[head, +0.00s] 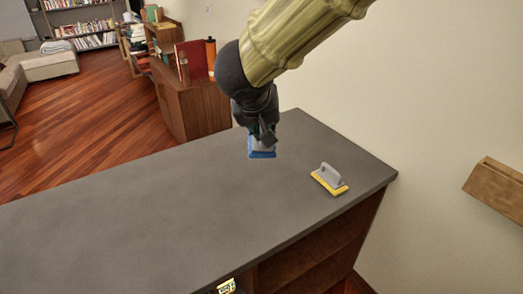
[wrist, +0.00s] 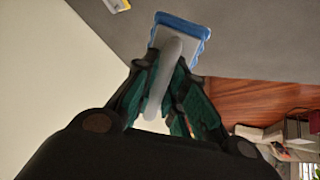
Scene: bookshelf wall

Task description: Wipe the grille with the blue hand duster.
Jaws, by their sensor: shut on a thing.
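My gripper (head: 263,135) is shut on the grey handle of the blue hand duster (head: 262,154), over the far part of the grey counter. In the wrist view the duster's blue-edged pad (wrist: 203,31) points away from my gripper (wrist: 160,85), with the handle between the dark green fingers. I cannot tell whether the pad touches the counter. I cannot make out a grille in either view.
A yellow duster with a grey handle (head: 330,179) lies on the grey counter top (head: 130,215), near its right edge. A wooden ledge (head: 497,189) juts from the right wall. A small yellow-and-black item (head: 227,286) shows at the bottom edge. The counter's left part is clear.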

